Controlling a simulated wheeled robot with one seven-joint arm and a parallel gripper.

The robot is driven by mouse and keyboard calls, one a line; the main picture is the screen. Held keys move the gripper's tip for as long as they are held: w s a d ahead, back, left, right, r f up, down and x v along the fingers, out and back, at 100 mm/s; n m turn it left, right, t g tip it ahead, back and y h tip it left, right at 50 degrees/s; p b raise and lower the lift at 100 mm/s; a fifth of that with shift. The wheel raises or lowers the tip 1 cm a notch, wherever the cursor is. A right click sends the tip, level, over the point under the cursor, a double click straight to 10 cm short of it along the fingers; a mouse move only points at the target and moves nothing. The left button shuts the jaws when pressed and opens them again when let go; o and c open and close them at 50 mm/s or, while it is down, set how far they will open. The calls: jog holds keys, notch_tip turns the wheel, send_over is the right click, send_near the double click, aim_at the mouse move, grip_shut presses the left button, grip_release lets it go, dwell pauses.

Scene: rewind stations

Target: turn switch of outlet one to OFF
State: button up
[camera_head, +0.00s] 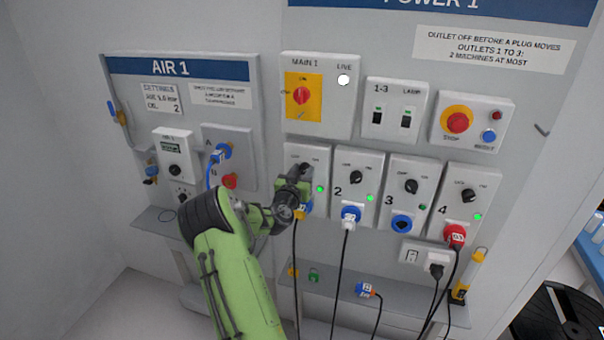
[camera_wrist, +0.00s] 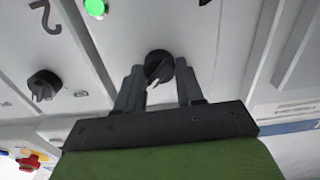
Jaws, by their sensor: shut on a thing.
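The switch of outlet one is a dark round knob (camera_wrist: 158,67) on the left light-grey panel (camera_head: 294,154) of the outlet row. My gripper (camera_head: 303,174) is at this knob and hides most of it in the head view. In the wrist view, my gripper's two fingers (camera_wrist: 159,72) stand on either side of the knob, shut on it. The knob's white mark points down and slightly left in that view. The green lamp (camera_head: 320,189) of outlet one is lit; it also shows in the wrist view (camera_wrist: 95,7). A plug with a black cable sits below, partly hidden by my gripper.
Outlets three and four follow further right. The AIR 1 panel (camera_head: 184,70) is to the left. Black cables hang below the outlets, past a shelf (camera_head: 335,291).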

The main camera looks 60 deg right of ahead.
jog(key=n+b, duration=0.1)
jog(key=n, duration=0.3)
jog(key=shift+w+b, duration=0.1)
jog(key=shift+b, duration=0.2)
jog(key=n, duration=0.4)
jog(key=shift+n, duration=0.3)
jog(key=n, duration=0.4)
jog(key=shift+n+p, duration=0.3)
jog(key=n+p, duration=0.1)
jog(key=n, duration=0.3)
jog(key=shift+f, duration=0.2)
jog(key=shift+n+p, duration=0.3)
jog(key=shift+p, duration=0.05)
jog(key=o, duration=1)
jog(key=shift+w+a, duration=0.1)
jog(key=shift+o, duration=0.2)
